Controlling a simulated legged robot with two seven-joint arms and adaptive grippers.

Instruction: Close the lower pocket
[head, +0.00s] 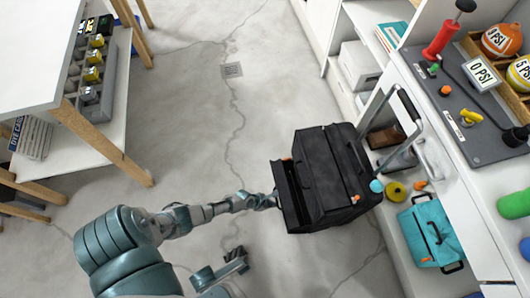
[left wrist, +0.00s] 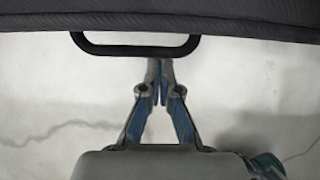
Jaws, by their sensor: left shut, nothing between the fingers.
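A black bag (head: 341,172) with a raised grey pull handle (head: 397,98) stands on the floor against the shelving. Its lower pocket (head: 287,196) is a flap panel on the left side, tilted out from the body with a dark gap at its top. My left gripper (head: 276,200) is at the pocket's outer left face. In the left wrist view it is shut and empty (left wrist: 160,62), its tips just beneath a black loop handle (left wrist: 136,49) on dark fabric (left wrist: 200,18). I cannot tell whether the tips touch it. Part of my other arm (head: 222,272) shows at the bottom; its finger state is unclear.
White shelving (head: 455,215) on the right holds a teal bag (head: 428,235), a yellow roll (head: 396,191) and a pump board (head: 470,105). A white table (head: 35,50) with wooden legs stands at the upper left. The concrete floor (head: 190,110) between is clear.

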